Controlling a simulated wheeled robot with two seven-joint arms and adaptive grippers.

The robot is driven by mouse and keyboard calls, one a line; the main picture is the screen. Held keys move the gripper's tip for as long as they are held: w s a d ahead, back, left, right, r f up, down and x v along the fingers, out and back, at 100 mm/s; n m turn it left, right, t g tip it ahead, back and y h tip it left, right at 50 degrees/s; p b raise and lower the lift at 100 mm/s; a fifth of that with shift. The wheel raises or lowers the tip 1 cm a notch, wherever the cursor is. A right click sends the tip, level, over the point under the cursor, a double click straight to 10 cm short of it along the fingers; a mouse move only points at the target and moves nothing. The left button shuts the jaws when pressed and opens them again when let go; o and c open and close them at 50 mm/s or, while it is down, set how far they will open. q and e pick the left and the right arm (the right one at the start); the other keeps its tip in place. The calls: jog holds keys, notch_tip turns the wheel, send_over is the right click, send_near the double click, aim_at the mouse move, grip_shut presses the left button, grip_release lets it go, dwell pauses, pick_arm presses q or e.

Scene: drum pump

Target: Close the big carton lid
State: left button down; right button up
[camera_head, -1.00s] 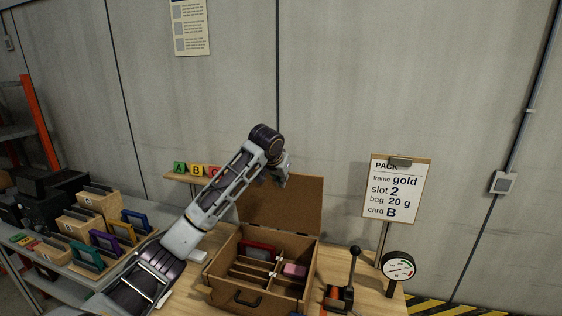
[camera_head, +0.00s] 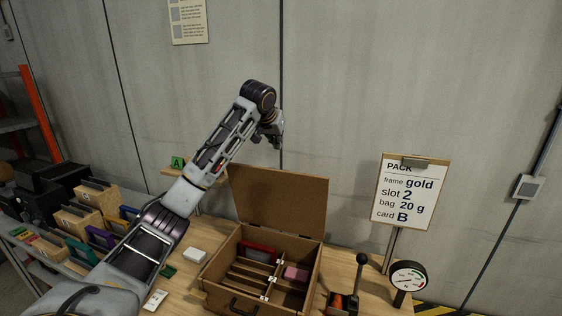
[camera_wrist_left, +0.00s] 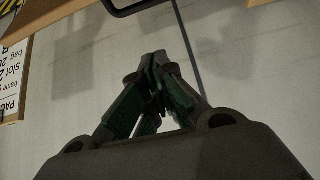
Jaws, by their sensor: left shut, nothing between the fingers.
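The big carton (camera_head: 215,275) stands on the wooden table with its brown lid (camera_head: 280,205) raised upright at the back. Inside, dividers form slots; a red frame (camera_head: 258,250) and a pink bag (camera_head: 296,273) lie in it. My left gripper (camera_head: 272,141) is shut and empty, above and behind the lid's top edge, apart from it as far as I can tell. In the left wrist view its green fingers (camera_wrist_left: 160,62) meet at the tips, with the wall behind. My right gripper is in neither view.
A lever device (camera_head: 345,290) and a round gauge (camera_head: 408,277) stand right of the carton, before a PACK sign (camera_head: 410,192). A white block (camera_head: 195,256) lies left of the carton. A shelf of coloured frames (camera_head: 100,238) is at the left.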

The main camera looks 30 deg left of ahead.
pick_arm(q)
jog(key=shift+p+x, duration=1.3)
jog(key=shift+x, duration=3.8)
jog(key=s, duration=0.1)
jog(key=s+f, duration=0.1)
jog(key=s+p, duration=0.1)
jog(key=shift+s+d+f, duration=0.2)
jog(key=shift+s+d, duration=0.1)
jog(key=shift+d, duration=0.05)
jog(key=shift+f, duration=0.1)
